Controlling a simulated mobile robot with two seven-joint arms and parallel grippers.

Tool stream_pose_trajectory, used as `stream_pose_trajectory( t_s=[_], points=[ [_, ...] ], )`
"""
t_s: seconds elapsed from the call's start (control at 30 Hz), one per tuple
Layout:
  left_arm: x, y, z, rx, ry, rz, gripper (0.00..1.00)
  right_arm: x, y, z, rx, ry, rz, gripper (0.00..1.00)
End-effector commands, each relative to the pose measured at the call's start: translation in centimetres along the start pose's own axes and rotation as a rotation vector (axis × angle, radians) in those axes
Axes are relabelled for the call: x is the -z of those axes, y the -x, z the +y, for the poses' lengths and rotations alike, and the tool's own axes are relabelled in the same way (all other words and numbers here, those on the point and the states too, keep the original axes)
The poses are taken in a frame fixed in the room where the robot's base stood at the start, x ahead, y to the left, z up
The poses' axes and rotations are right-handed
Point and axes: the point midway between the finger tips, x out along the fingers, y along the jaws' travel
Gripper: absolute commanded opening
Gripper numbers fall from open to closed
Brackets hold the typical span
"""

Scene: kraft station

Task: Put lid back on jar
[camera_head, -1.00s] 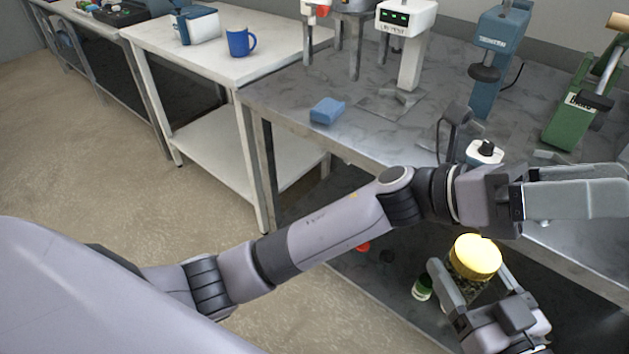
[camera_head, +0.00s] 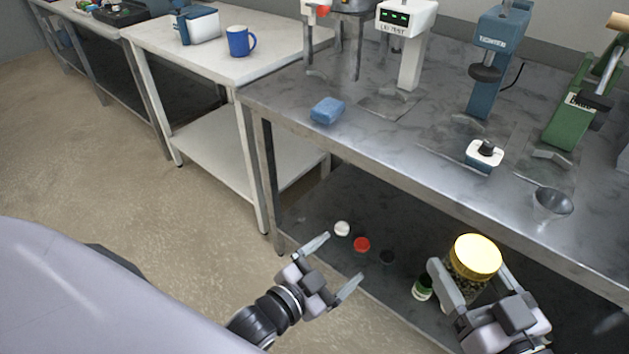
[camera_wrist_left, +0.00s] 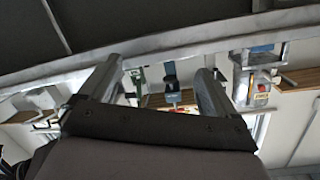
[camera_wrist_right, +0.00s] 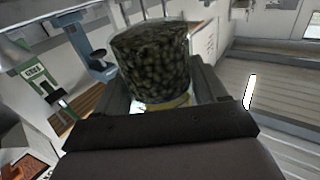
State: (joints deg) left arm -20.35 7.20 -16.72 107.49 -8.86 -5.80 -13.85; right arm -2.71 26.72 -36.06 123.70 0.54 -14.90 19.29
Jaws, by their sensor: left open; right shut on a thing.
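The jar (camera_head: 466,283) has a yellow lid (camera_head: 476,256) seated on its top, with dark green contents below. My right gripper (camera_head: 471,290) is shut on the jar, fingers on either side of it, in front of the steel bench. In the right wrist view the jar (camera_wrist_right: 152,62) appears between the fingers, with a strip of yellow near the palm. My left gripper (camera_head: 333,263) is open and empty, to the left of the jar at the lower shelf's front edge. The left wrist view shows nothing between its fingers (camera_wrist_left: 160,80).
Floor is clear at left.

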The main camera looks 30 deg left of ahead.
Motion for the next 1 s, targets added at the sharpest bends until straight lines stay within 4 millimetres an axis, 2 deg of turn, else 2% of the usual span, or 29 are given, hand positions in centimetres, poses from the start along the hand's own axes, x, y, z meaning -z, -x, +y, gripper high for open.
stream_pose_trajectory(
  t_s=[0.03, 0.1, 0.2, 0.33, 0.53, 1.0],
  points=[
    [-2.4, 1.6, 0.4, -0.009, 0.069, -0.079, 0.91, 0.1, 0.0, 0.0, 0.0, 0.0, 0.003, 0.0],
    [-5.1, 3.6, 0.8, -0.016, 0.162, -0.178, 0.91, 0.1, 0.0, 0.0, 0.0, 0.0, 0.003, 0.0],
    [-8.2, 6.3, 1.4, -0.019, 0.274, -0.298, 0.91, 0.1, 0.0, 0.0, 0.0, 0.0, 0.003, 0.0],
    [-10.9, 9.1, 2.0, -0.016, 0.378, -0.41, 0.91, 0.1, 0.0, 0.0, 0.0, 0.0, 0.003, 0.0],
    [-12.4, 10.8, 2.4, -0.011, 0.441, -0.478, 0.91, 0.1, 0.0, 0.0, 0.0, 0.0, 0.003, 0.0],
    [-12.4, 10.8, 2.4, -0.011, 0.442, -0.479, 0.91, 0.2, 0.0, 0.0, 0.001, 0.001, 0.005, 0.0]
  ],
)
